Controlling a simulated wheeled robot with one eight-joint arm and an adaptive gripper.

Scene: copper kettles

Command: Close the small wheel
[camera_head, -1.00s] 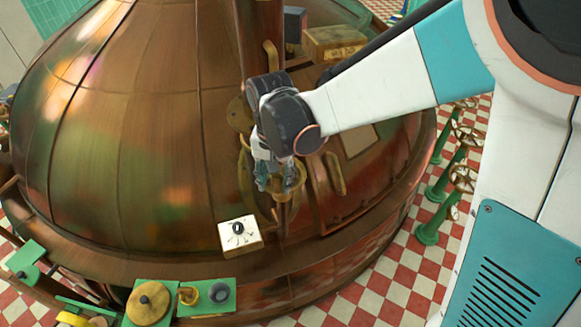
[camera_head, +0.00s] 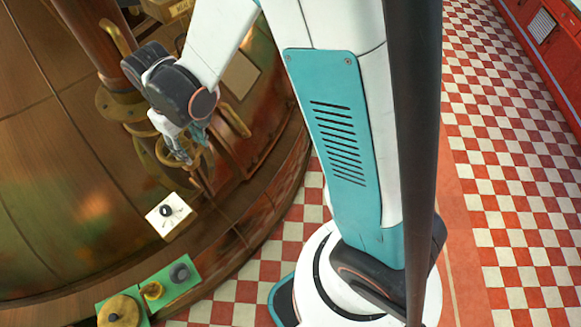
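A small brass wheel (camera_head: 184,158) sits on the side of the big copper kettle (camera_head: 60,150), left of the picture's middle. My gripper (camera_head: 187,146) reaches down from the arm to the wheel. Its fingers overlap the wheel's rim and hide part of it. The fingers are small and dark here, so I cannot tell whether they are open, shut or gripping the rim.
A white box with a black knob (camera_head: 165,210) stands below the wheel on the kettle's ledge. Green panels with a brass disc (camera_head: 118,311) and knobs are at the bottom left. Checkered floor (camera_head: 500,170) is clear on the right, beside a red cabinet (camera_head: 545,40).

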